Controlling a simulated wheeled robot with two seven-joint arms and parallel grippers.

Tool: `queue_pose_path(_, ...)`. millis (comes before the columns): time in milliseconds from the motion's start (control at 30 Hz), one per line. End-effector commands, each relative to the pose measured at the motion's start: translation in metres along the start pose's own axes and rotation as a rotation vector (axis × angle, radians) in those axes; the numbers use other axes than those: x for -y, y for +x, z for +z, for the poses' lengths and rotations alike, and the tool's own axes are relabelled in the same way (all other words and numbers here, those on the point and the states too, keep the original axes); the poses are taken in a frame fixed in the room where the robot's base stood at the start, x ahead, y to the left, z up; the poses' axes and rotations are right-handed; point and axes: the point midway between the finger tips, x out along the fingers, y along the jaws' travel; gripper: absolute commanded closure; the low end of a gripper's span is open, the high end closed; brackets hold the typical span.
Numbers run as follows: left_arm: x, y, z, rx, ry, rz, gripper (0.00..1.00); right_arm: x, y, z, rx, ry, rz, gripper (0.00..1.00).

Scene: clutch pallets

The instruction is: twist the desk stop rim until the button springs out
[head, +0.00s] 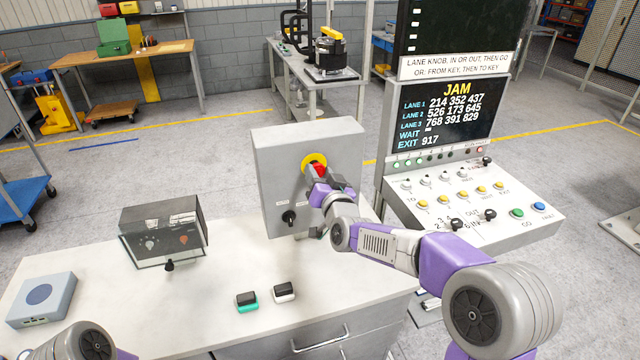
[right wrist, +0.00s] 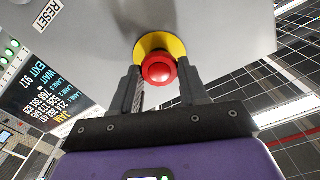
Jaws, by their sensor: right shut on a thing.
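The red desk stop button (head: 320,169) sits on a yellow disc (head: 307,160) on the front of an upright grey box. My left gripper is out of view; only part of my left arm shows at the bottom left.
The grey box (head: 345,140) also carries a black knob (head: 289,217). A glass-fronted meter case (head: 165,230), a blue-grey box (head: 40,300) and two small rocker-like blocks (head: 247,300) stand on the white desk (head: 120,325). A control console (head: 480,200) with a JAM screen is at right.

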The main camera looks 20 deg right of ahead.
Motion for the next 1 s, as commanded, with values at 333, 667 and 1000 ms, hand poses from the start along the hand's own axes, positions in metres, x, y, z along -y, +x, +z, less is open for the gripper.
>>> queue_pose_path(333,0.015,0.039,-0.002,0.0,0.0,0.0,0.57,-0.002,0.0,0.002,-0.004,0.261,0.0,0.87)
queue_pose_path(667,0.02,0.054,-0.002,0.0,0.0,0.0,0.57,-0.002,0.0,0.001,-0.002,0.404,0.0,0.87)
queue_pose_path(1000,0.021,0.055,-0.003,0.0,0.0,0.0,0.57,-0.001,0.0,-0.001,-0.003,0.436,0.0,0.87)
